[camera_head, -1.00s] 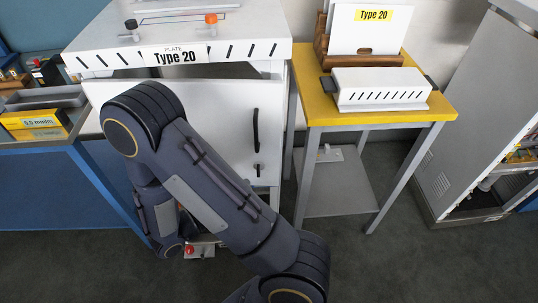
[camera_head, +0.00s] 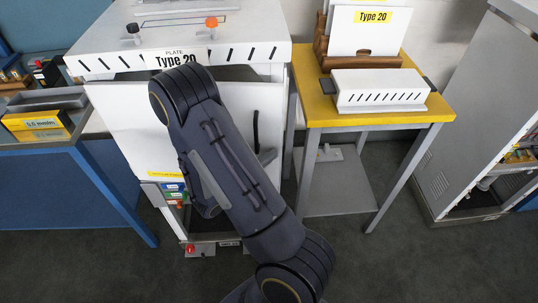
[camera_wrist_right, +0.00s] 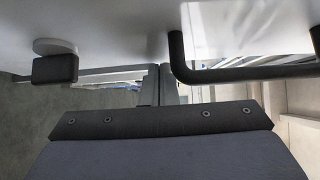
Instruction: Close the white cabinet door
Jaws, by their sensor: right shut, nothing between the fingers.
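The white cabinet door (camera_head: 125,115) stands under the Type 20 cabinet top (camera_head: 100,38), with a dark gap along its upper edge, so it looks ajar. My right arm covers much of its middle. The door's black handle (camera_head: 256,130) shows to the right of the arm and also in the right wrist view (camera_wrist_right: 182,55). A dark knob or latch (camera_wrist_right: 55,68) is at the left there. My right gripper (camera_wrist_right: 160,85) is shut and empty, close to the door face between latch and handle; contact cannot be told. My left gripper is not in view.
Small coloured boxes (camera_head: 174,190) show below the door's lower left. A yellow table (camera_head: 318,112) with a white slotted box (camera_head: 380,90) stands close on the right. A blue workbench (camera_head: 60,195) is on the left. An open grey cabinet (camera_head: 455,160) stands far right. Floor between is clear.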

